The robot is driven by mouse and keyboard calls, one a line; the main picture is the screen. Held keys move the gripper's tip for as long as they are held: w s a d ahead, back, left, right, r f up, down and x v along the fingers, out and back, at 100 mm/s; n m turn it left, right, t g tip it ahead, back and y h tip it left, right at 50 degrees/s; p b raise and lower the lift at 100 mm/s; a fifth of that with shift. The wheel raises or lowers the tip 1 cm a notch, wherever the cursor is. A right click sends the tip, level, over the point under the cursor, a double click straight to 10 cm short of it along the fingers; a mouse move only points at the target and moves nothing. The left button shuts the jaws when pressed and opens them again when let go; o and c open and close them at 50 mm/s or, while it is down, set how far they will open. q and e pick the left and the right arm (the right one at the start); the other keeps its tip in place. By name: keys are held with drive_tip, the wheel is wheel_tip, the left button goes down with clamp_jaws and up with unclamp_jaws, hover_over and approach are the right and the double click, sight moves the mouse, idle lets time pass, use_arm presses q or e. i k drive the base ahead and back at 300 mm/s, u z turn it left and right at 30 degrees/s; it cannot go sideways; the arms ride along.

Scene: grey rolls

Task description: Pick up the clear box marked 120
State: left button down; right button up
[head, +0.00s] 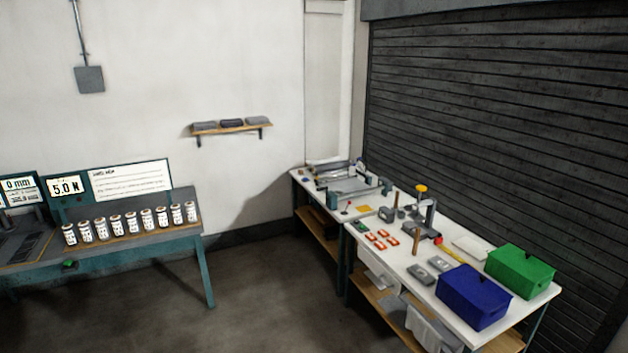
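No box with a readable 120 mark shows in the head view. A clear or whitish bin (428,330) sits on the lower shelf under the right workbench, partly cut off by the frame's bottom edge. Another pale bin-like shape (378,272) hangs or stands under the bench top, further back. I cannot read any mark on either. Neither of my grippers is in view.
The right workbench (465,325) holds a blue box (473,297), a green box (520,270), small orange parts and tools. A left bench (150,243) carries a row of white jars (131,223) and displays. Open floor (265,290) lies between the benches.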

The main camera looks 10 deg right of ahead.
sight(440, 264)
drive_tip(key=z, duration=0.3)
drive_tip(key=i, duration=2.15)
drive_tip(key=z, duration=0.9)
drive_tip(key=i, duration=2.05)
drive_tip(key=z, duration=0.4)
